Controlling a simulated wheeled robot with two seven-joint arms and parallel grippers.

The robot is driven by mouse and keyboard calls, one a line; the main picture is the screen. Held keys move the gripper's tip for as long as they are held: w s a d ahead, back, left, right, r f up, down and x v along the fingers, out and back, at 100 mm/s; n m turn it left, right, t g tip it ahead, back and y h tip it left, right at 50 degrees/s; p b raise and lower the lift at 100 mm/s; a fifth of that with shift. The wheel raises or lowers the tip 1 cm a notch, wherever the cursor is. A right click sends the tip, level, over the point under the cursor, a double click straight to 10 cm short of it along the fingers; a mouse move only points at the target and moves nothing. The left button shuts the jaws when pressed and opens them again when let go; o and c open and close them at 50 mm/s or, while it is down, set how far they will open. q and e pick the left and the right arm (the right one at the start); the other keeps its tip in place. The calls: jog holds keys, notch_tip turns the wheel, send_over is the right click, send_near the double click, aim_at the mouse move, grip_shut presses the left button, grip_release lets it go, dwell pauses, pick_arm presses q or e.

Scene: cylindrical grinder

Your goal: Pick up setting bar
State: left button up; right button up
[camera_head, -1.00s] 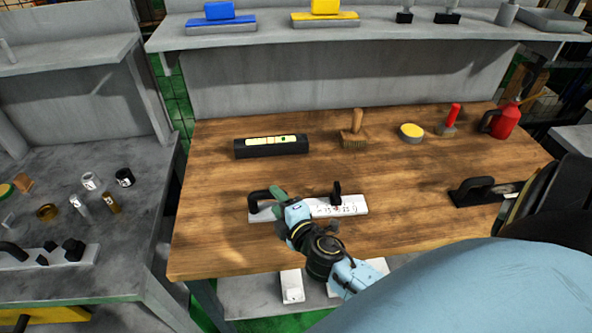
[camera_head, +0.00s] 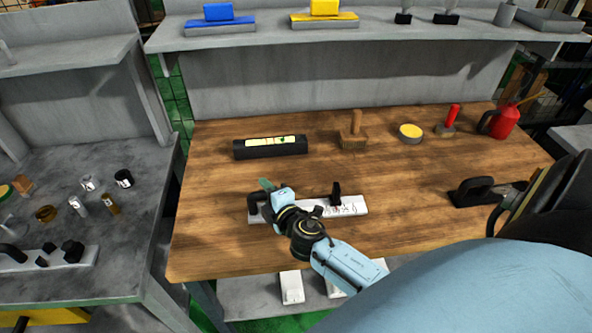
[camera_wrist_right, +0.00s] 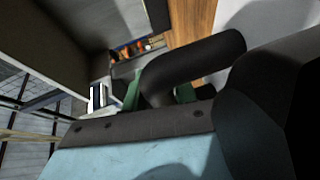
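The setting bar appears to be the long white bar (camera_head: 354,205) with markings, lying on the wooden table, a black curved handle (camera_head: 254,199) at its left end and a black upright piece on it. My right gripper (camera_head: 268,187) is at the handle end. In the right wrist view the black handle (camera_wrist_right: 195,62) fills the middle, with green finger parts (camera_wrist_right: 134,92) showing on both sides of it. Whether the fingers press on the handle cannot be told. My wrist hides part of the bar. My left gripper is not in view.
Behind the bar stand a black block with a yellow-green top (camera_head: 270,147), a brush (camera_head: 354,132), a round yellow-topped tin (camera_head: 410,133) and a red can (camera_head: 502,122). A black-handled tool (camera_head: 475,192) lies at the right. The table's left front is clear.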

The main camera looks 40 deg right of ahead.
grip_shut()
dwell(1.0)
jog(key=shift+r, duration=0.1)
